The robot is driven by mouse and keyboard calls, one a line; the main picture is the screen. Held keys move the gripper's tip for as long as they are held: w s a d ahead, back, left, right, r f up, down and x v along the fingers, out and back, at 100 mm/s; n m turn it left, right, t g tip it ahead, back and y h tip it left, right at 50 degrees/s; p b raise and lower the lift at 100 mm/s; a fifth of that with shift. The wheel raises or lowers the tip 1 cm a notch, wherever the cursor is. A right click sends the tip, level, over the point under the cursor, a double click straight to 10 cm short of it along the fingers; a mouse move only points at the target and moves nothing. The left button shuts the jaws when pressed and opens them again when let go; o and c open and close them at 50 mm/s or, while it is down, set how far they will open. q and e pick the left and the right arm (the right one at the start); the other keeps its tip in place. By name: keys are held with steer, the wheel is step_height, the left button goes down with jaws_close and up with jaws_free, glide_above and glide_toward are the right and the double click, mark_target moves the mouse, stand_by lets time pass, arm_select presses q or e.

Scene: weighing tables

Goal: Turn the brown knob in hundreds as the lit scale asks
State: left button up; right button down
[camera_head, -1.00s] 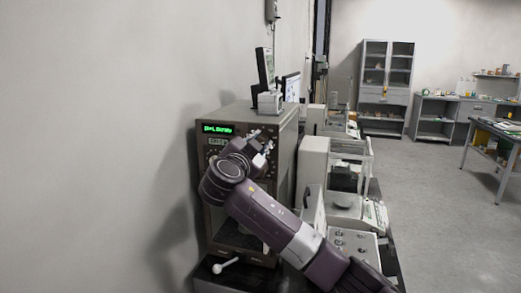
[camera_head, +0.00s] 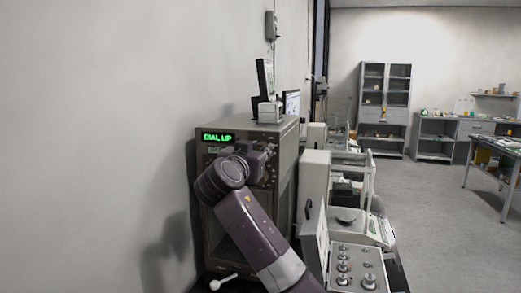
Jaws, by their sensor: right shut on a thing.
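The scale (camera_head: 285,185) is a tall brown-grey cabinet on the left, with a dark front panel. Its lit green display (camera_head: 218,137) reads "DIAL UP". My right gripper (camera_head: 266,153) is at the upper right of that panel, just below and right of the display. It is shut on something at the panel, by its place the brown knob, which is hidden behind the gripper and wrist. My right arm also covers much of the cabinet front. My left gripper is not in view.
A white-handled lever (camera_head: 222,282) sticks out low at the cabinet's front. A control box with several knobs (camera_head: 352,270) and a balance (camera_head: 346,218) stand to the right. The floor at right is free.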

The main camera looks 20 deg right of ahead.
steer(key=shift+f+n, duration=0.15)
steer(key=shift+n, duration=0.35)
steer(key=c, duration=1.6)
jaws_free()
steer(key=shift+a, duration=0.1)
steer(key=v, duration=1.2)
